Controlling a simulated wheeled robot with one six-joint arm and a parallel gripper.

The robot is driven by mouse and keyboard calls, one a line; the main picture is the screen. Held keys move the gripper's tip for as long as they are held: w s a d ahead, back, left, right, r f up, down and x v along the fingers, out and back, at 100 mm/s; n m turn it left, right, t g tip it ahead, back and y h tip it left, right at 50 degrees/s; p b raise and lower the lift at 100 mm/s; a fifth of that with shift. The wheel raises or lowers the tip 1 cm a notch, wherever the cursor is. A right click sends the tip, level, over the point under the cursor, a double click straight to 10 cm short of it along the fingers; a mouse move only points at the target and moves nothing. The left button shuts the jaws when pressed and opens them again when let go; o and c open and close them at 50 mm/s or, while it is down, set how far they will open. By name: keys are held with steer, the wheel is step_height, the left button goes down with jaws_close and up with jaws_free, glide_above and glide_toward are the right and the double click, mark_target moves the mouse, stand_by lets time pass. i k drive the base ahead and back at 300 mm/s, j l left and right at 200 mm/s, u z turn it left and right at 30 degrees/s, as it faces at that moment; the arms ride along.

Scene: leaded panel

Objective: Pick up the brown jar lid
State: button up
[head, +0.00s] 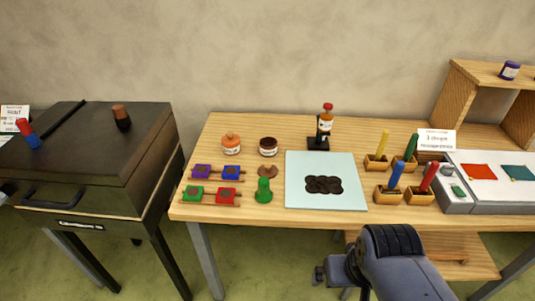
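A small brown piece that looks like the brown jar lid (267,171) lies on the wooden table, just in front of a white-labelled jar (268,147) with a dark brown top that appears open. A green bottle-shaped object (264,190) stands right in front of the lid and may hide its near edge. My arm shows at the bottom right of centre, in front of the table edge, well away from the lid. My gripper's fingers cannot be made out.
An orange-lidded jar (231,144) stands left of the brown one. Coloured blocks on racks (216,172) lie left of the lid. A pale blue mat (326,197) with dark glass pieces lies to the right. A bottle on a black stand (324,128) rises behind the mat.

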mark_target(269, 169)
steer(key=i+j+z, duration=0.15)
steer(key=i+j, duration=0.85)
